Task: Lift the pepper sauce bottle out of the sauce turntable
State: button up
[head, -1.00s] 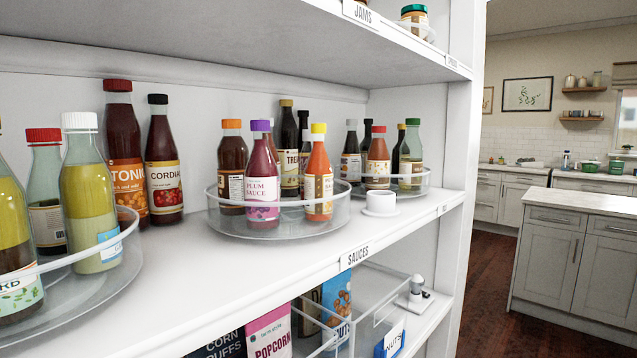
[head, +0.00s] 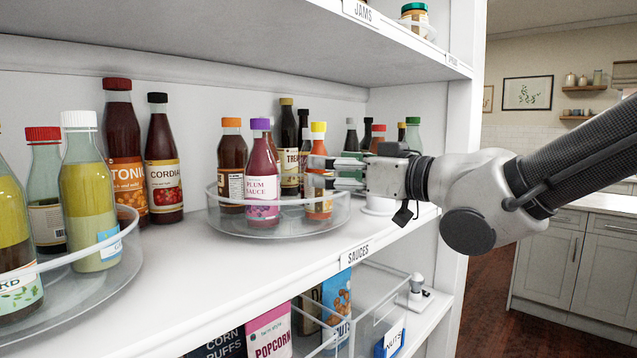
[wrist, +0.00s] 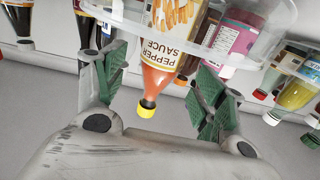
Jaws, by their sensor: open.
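The pepper sauce bottle (head: 319,150), orange-red with a yellow cap, stands upright at the right front of the clear sauce turntable (head: 285,226). It also shows upside down in the wrist view (wrist: 162,68), with its label reading "PEPPER SAUCE". My gripper (head: 328,172) reaches in from the right at the bottle's upper half and hides part of its label. In the wrist view the green-padded fingers are spread wide, one on each side of the bottle's neck and shoulder, with gaps showing on both sides. The gripper is open and holds nothing.
A plum sauce bottle (head: 262,178) stands close left of the pepper sauce, with other dark bottles behind. The turntable has a raised clear rim. An upper shelf (head: 230,35) hangs above.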

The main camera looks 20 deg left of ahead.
jog(key=x, duration=0.4)
jog(key=shift+r, duration=0.1)
jog(key=c, duration=1.4)
jog(key=shift+o, duration=0.2)
jog(key=shift+r, duration=0.1)
